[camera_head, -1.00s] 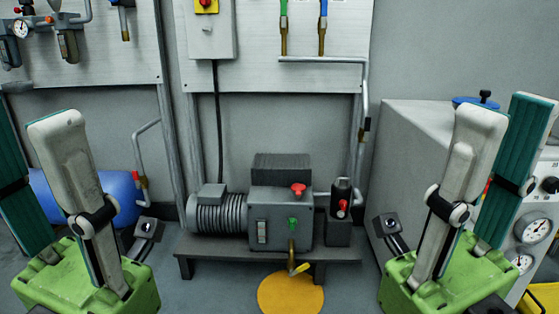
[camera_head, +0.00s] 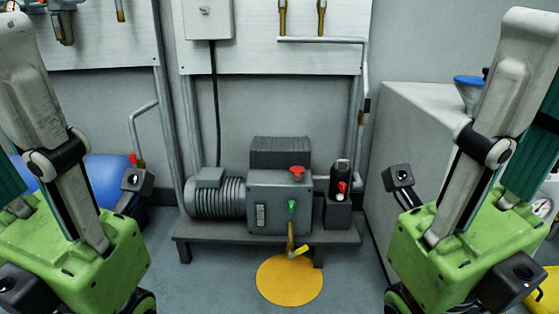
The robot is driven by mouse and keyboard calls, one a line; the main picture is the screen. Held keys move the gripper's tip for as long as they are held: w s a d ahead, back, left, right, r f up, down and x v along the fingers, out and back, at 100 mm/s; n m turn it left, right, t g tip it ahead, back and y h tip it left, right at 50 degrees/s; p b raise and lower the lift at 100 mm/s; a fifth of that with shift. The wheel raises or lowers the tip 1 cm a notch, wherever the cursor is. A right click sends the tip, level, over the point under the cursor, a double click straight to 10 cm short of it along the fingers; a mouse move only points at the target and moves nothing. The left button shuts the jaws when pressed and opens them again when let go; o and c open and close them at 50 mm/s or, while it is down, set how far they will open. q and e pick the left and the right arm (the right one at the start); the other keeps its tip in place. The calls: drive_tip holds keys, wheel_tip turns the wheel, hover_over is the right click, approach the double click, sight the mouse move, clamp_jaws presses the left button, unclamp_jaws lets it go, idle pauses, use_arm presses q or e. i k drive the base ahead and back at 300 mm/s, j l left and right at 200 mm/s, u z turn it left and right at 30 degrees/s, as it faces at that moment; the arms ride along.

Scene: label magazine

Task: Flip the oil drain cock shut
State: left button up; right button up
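The grey oil pump unit (camera_head: 279,203) stands on a low dark bench in the middle. Below its front, a brass drain pipe (camera_head: 291,236) comes down. The drain cock's yellow lever (camera_head: 301,251) sits at the pipe's lower end and points to the right, tilted slightly up. A round yellow disc (camera_head: 290,282) lies on the floor below it. My two arms show as green and white links at the left and right edges, well apart from the cock. The fingers of both grippers are out of view.
A red knob (camera_head: 297,172) and a green knob (camera_head: 292,206) sit on the pump. A small black unit with a red handle (camera_head: 342,187) stands at its right. The bench (camera_head: 205,238) edge juts forward. A grey cabinet (camera_head: 415,120) stands at the right.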

sight(303, 249)
drive_tip(key=i+l+u, duration=0.2)
drive_tip(key=u, duration=0.25)
drive_tip(key=i+l+u, duration=0.15)
drive_tip(key=l+u, duration=0.15)
drive_tip(key=u, duration=0.15)
